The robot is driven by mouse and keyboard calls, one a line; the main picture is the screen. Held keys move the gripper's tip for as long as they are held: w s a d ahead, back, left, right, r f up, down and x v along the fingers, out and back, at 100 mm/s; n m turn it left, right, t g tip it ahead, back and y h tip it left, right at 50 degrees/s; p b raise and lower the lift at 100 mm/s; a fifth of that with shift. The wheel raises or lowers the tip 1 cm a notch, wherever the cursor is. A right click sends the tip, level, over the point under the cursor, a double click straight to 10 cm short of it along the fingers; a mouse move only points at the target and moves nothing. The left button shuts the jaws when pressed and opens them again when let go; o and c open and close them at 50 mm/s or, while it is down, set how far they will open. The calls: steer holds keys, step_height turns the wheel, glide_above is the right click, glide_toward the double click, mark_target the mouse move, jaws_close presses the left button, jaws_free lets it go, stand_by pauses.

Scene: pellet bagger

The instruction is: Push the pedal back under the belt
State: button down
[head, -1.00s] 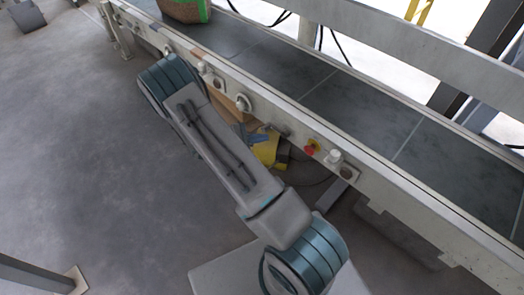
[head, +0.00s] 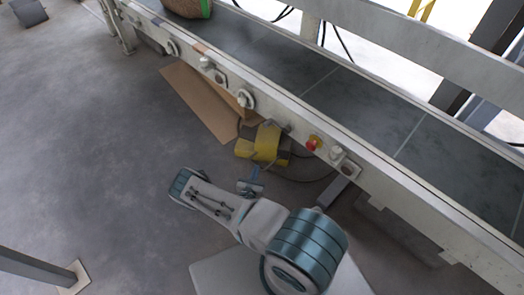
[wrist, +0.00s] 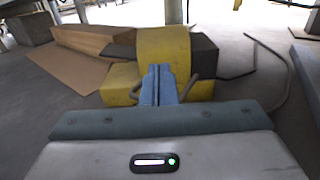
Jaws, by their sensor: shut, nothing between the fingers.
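The yellow pedal (head: 262,146) lies on the floor at the near edge of the conveyor belt (head: 330,95), with a dark part on its right side. It also shows in the wrist view (wrist: 165,52), a yellow hood and yellow base with a dark body behind. My gripper (head: 252,182) is shut and empty, low over the floor on the near side of the pedal. In the wrist view its blue-grey fingers (wrist: 159,80) are together and point at the yellow base. I cannot tell whether they touch it.
A flat cardboard piece (head: 205,100) lies on the floor left of the pedal, partly under the belt. A dark cable (wrist: 280,70) curves over the floor to the right of the pedal. Belt-side knobs and a red button (head: 313,143) overhang here.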

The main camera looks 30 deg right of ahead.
mark_target(265, 141)
steer(key=b+x, duration=0.4)
steer(key=x, duration=0.8)
steer(key=shift+w+d+f+b, duration=0.15)
steer(key=shift+w+d+b, duration=0.1)
steer(key=shift+d+b, duration=0.1)
steer(key=shift+w+d, duration=0.3)
steer(key=shift+w, duration=0.15)
